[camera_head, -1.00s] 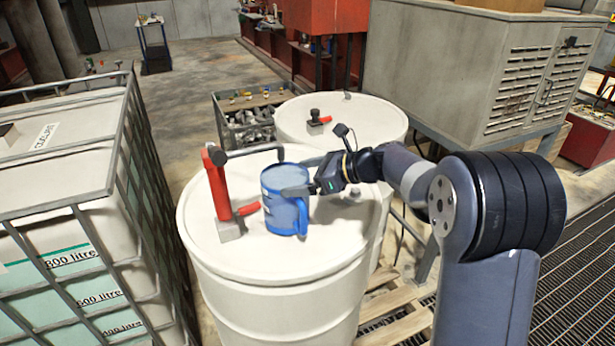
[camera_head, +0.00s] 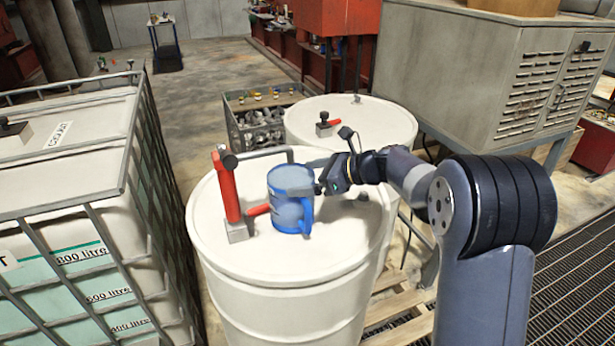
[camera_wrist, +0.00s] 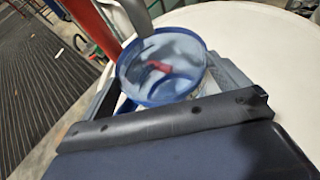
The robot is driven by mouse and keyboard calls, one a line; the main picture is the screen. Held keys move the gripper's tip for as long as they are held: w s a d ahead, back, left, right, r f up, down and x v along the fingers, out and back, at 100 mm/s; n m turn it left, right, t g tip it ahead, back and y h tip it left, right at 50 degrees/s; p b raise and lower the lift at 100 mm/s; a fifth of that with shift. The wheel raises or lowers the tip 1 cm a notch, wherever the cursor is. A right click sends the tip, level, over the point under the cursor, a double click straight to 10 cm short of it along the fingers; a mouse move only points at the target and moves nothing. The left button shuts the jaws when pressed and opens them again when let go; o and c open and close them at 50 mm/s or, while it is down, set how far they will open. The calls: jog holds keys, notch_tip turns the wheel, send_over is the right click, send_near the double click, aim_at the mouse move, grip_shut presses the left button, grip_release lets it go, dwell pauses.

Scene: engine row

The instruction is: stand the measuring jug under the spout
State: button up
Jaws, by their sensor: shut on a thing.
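The blue measuring jug (camera_head: 291,212) is upright at the top of the near white drum (camera_head: 280,255), its handle toward the front right. My gripper (camera_head: 300,188) reaches in from the right and is shut on the jug near its upper body. The red hand pump (camera_head: 229,190) stands on the drum just left of the jug. Its grey spout (camera_head: 262,153) arches right, behind the jug's rim in this view. In the wrist view the spout (camera_wrist: 138,15) comes down at the rim of the jug (camera_wrist: 160,65), seeming to overlap the opening. Whether the jug's base touches the drum is unclear.
A second white drum (camera_head: 375,130) with a small red-handled fitting stands behind. A caged tank (camera_head: 70,200) is close on the left. A crate (camera_head: 235,105) of parts sits behind the drums, and a grey cabinet (camera_head: 480,70) stands back right.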

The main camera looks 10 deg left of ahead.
jog(key=shift+f, duration=0.35)
jog(key=o, duration=1)
jog(key=b+v, duration=0.2)
jog(key=v, duration=0.8)
jog(key=shift+d+r+b, duration=0.15)
jog(key=shift+d+b, duration=0.2)
jog(key=shift+d, duration=0.05)
jog(key=shift+a, duration=0.1)
jog(key=p+x, duration=0.1)
jog(key=x, duration=0.2)
jog(key=p+x, duration=0.1)
jog(key=x, duration=0.3)
jog(key=p+x, duration=0.1)
jog(key=x, duration=0.2)
jog(key=shift+a+r, duration=0.25)
jog(key=shift+a, duration=0.05)
jog(key=shift+d, duration=0.1)
